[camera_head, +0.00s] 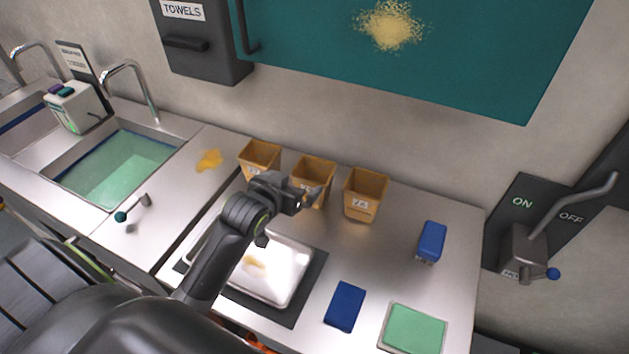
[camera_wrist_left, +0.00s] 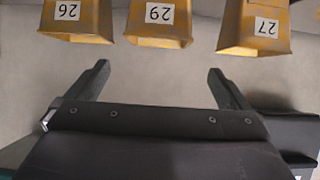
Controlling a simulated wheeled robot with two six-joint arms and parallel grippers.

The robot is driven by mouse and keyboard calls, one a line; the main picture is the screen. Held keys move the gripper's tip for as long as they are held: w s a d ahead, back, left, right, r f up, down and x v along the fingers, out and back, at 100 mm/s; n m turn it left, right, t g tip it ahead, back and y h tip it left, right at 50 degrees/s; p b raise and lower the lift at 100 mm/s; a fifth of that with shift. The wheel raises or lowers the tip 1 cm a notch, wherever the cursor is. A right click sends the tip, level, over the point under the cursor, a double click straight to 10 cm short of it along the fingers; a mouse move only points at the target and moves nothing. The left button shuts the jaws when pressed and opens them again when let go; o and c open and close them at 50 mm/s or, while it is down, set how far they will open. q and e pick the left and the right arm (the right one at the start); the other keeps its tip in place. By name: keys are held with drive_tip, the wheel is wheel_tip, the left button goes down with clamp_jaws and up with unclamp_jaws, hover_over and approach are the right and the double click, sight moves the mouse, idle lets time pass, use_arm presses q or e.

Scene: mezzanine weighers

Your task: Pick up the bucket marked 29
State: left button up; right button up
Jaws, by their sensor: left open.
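The bucket marked 29 is a yellow-brown tapered bucket (camera_wrist_left: 159,36) with a white label, upside down in the left wrist view. It is the middle of three buckets, and in the head view this middle bucket (camera_head: 316,172) stands at the back of the counter, its front partly covered by my gripper. My left gripper (camera_head: 306,200) is in front of it. In the left wrist view its two fingers (camera_wrist_left: 158,72) are spread, with nothing between them and the bucket beyond the tips. My right gripper is not in view.
Buckets 26 (camera_wrist_left: 75,26) and 27 (camera_wrist_left: 254,35) stand on either side, with small gaps. A metal tray (camera_head: 290,285) lies on a dark mat below my arm. A blue-handled brush (camera_head: 432,240), blue block (camera_head: 345,306) and green pad (camera_head: 413,329) are at right. The wall is close behind.

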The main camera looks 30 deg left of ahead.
use_arm(q)
drive_tip(key=p, duration=0.1)
approach(320, 166)
drive_tip(key=s, duration=0.1)
drive_tip(key=shift+w+f+p, duration=0.1)
drive_tip(key=shift+w+p, duration=0.6)
drive_tip(key=shift+w, duration=0.1)
drive_tip(key=p+x, duration=0.1)
drive_tip(key=x, duration=0.3)
drive_tip(key=shift+f, duration=0.1)
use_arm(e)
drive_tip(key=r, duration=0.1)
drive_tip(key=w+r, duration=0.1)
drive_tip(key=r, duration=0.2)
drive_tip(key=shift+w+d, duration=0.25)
use_arm(q)
drive_tip(key=shift+s, duration=0.1)
drive_tip(key=shift+c, duration=0.4)
drive_tip(key=c, duration=1.2)
drive_tip(key=shift+c, duration=0.4)
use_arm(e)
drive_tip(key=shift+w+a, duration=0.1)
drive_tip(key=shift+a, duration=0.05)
